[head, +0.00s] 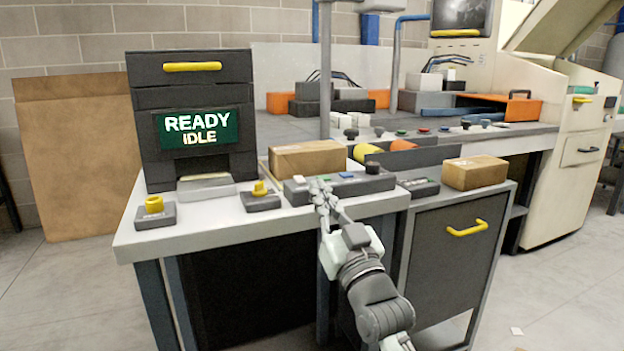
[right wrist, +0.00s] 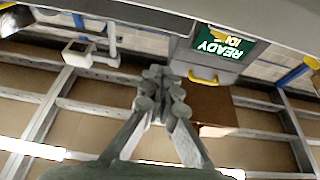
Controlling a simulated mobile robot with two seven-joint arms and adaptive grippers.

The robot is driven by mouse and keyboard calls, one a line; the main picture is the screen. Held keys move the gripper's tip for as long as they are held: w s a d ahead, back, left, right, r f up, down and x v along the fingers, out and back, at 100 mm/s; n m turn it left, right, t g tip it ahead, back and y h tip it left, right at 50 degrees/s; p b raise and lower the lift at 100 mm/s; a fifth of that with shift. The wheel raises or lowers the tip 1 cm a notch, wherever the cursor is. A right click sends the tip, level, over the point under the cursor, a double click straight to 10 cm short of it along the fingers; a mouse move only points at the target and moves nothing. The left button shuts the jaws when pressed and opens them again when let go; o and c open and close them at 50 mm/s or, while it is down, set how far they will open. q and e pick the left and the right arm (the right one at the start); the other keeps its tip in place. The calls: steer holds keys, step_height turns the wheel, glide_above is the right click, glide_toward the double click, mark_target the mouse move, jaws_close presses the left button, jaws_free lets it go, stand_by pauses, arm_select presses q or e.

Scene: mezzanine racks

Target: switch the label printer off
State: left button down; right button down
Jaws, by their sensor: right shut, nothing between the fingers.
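The label printer (head: 185,80) is a dark box at the left of the bench, with a yellow handle and a green display (head: 198,130) reading READY IDLE. The display also shows in the right wrist view (right wrist: 220,42). In front stand a grey box with a yellow knob (head: 154,204) and one with a yellow switch (head: 260,190). A grey control box (head: 350,186) with green and blue buttons sits to their right. My right gripper (head: 318,188) is shut and empty at that box's front left; contact is unclear. It also shows in the right wrist view (right wrist: 160,78). My left gripper is out of view.
A cardboard box (head: 307,157) lies behind the control box, and another (head: 474,171) stands on the cabinet (head: 455,255) to the right. A small dark button box (head: 419,187) is beside it. Bare bench top (head: 215,220) shows along the front left edge.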

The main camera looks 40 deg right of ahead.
steer(key=shift+v, duration=1.4)
steer(key=shift+w+f, duration=0.1)
